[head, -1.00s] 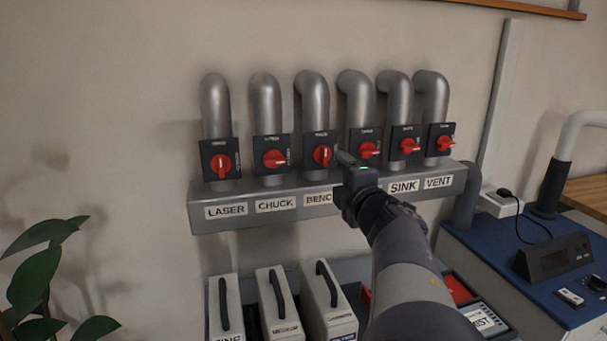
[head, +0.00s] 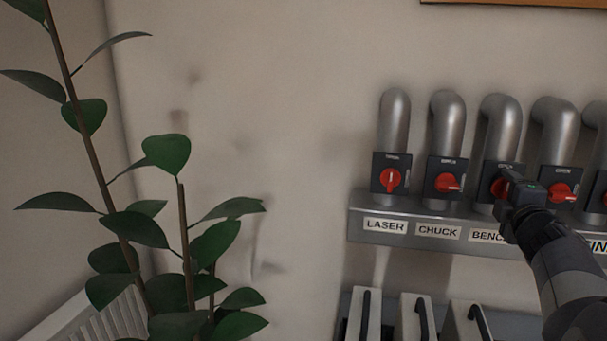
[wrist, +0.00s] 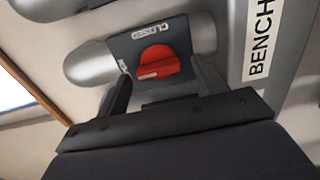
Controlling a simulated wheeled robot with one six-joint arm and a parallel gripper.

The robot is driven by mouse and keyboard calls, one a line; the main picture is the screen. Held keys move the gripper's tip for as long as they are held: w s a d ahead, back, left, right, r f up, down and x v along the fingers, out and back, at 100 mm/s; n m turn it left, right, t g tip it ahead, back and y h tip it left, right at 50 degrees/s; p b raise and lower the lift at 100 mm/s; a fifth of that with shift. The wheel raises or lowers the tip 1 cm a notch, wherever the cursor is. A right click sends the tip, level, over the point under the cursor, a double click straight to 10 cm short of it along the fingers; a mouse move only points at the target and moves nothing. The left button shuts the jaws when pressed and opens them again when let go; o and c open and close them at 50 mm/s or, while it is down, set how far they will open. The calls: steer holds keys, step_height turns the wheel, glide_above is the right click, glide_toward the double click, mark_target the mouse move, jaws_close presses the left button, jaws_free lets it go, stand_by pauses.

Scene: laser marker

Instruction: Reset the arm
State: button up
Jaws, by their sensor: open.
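My gripper (head: 512,188) is in front of the BENCH valve on the wall manifold. In the wrist view its two fingers (wrist: 165,90) stand apart, one on each side of the red BENCH knob (wrist: 160,62), with the jaws open. I cannot tell whether the fingers touch the knob. In the head view the gripper partly hides this knob and the BENCH label (head: 484,236). My arm (head: 565,265) reaches in from the lower right.
The LASER knob (head: 390,180) points upright; the CHUCK knob (head: 446,183) lies sideways. Several grey pipes rise above the manifold (head: 362,225). White cases with black handles (head: 415,320) stand below. A leafy plant (head: 190,250) fills the left. The wall between is bare.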

steer(key=shift+w+d, duration=0.1)
steer(key=shift+w, duration=0.3)
steer(key=v, duration=1.1)
steer(key=x, duration=1.1)
steer(key=shift+w, duration=0.15)
steer(key=shift+r+m+p, duration=0.25)
steer(key=shift+m+p, duration=0.65)
steer(key=shift+m, duration=0.3)
steer(key=m+p, duration=0.2)
steer(key=m, duration=0.1)
steer(key=m+p, duration=0.2)
steer(key=m, duration=0.2)
steer(key=shift+s+r, duration=0.1)
steer(key=shift+s, duration=0.1)
steer(key=m+p, duration=0.2)
steer(key=m, duration=0.1)
steer(key=m+p, duration=0.3)
steer(key=shift+d+r, duration=0.1)
steer(key=shift+d, duration=0.1)
steer(key=shift+f+m+p, duration=0.2)
steer(key=shift+m+p, duration=0.7)
steer(key=shift+m, duration=0.4)
